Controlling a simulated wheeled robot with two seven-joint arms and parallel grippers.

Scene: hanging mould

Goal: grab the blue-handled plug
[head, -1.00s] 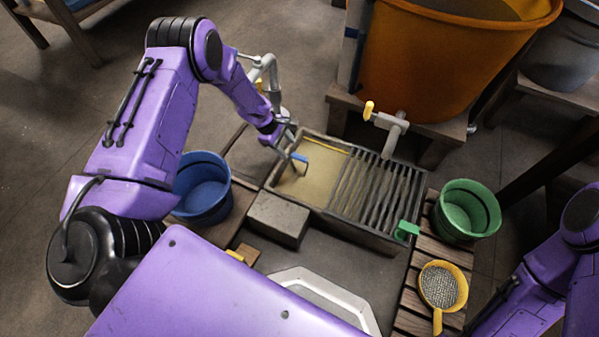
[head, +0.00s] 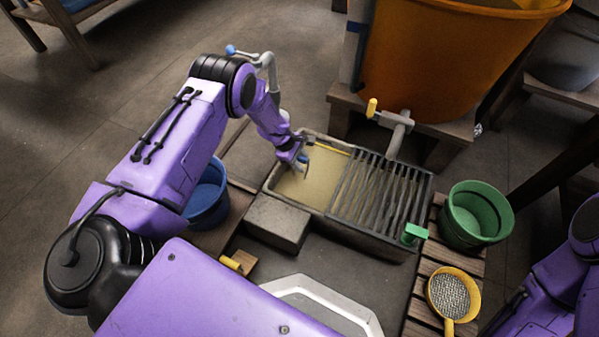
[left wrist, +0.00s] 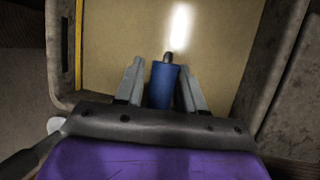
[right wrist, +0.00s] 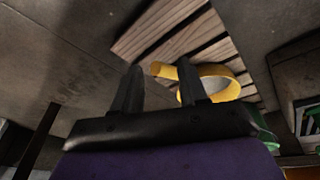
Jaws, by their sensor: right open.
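The blue handle of the plug (left wrist: 163,86) stands in the left wrist view between the two grey fingers of my left gripper (left wrist: 156,64). A dark tip shows at its far end. The fingers are apart, with a visible gap on the handle's left side; whether the right finger touches it I cannot tell. In the head view my left gripper (head: 300,165) is over the left part of the trough (head: 303,190), and the blue handle is mostly hidden by it. My right gripper (right wrist: 157,72) is open and empty, above the slatted stand.
The trough's right half has dark slats (head: 380,195) and a green clip (head: 414,233). A blue bucket (head: 208,200) stands left, a green bucket (head: 476,214) and yellow sieve (head: 448,296) right. A grey block (head: 277,222) sits in front. An orange tub (head: 455,65) with a tap stands behind.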

